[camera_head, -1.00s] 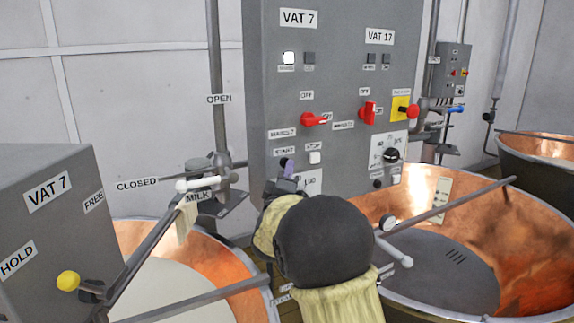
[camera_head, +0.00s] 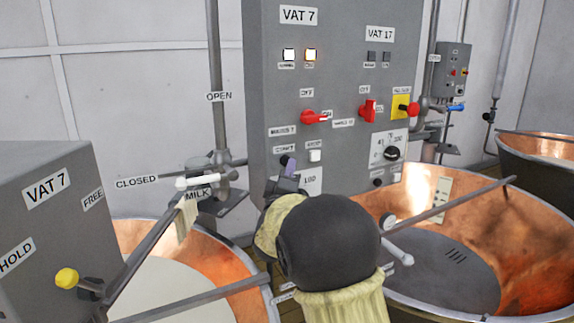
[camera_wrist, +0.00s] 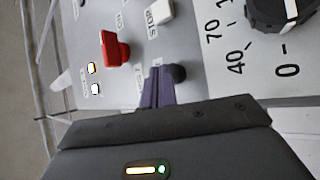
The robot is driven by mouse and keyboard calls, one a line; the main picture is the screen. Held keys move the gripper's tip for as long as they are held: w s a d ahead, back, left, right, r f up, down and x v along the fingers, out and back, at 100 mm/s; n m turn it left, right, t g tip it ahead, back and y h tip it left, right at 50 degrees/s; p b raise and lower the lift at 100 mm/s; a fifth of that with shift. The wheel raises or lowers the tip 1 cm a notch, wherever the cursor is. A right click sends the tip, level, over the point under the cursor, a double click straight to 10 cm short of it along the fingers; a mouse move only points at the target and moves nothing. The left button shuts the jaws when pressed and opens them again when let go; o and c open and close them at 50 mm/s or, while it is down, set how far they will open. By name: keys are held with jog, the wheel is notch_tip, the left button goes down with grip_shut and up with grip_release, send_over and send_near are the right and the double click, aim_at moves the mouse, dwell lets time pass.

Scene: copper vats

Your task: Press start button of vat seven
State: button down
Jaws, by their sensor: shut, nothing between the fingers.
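The grey control cabinet carries a VAT 7 label (camera_head: 298,16) at its upper left. My gripper (camera_head: 290,163) is shut and empty, its purple fingertips at the panel by the START label (camera_head: 283,149). In the wrist view the shut fingertips (camera_wrist: 160,70) meet a dark round button (camera_wrist: 178,72), partly hidden by them; they look in contact with it. The white STOP button (camera_head: 314,156) is just right of the fingertips. Above, two vat 7 lamps are lit, one white (camera_head: 289,55) and one yellowish (camera_head: 311,55).
A red rotary switch (camera_head: 314,118) sits above the fingers, with a second red switch (camera_head: 368,111) and a black dial (camera_head: 391,153) to the right. Copper vats stand left (camera_head: 222,262) and right (camera_head: 520,240) below. A milk valve handle (camera_head: 195,183) is left of the cabinet.

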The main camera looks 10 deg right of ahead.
jog(key=shift+s+d, duration=0.1)
jog(key=shift+s, duration=0.2)
jog(key=s, duration=0.1)
jog(key=s+d+b, duration=0.1)
jog(key=s, duration=0.1)
jog(key=s+b, duration=0.1)
jog(key=shift+s+d, duration=0.25)
jog(key=shift+s, duration=0.15)
dwell(0.7)
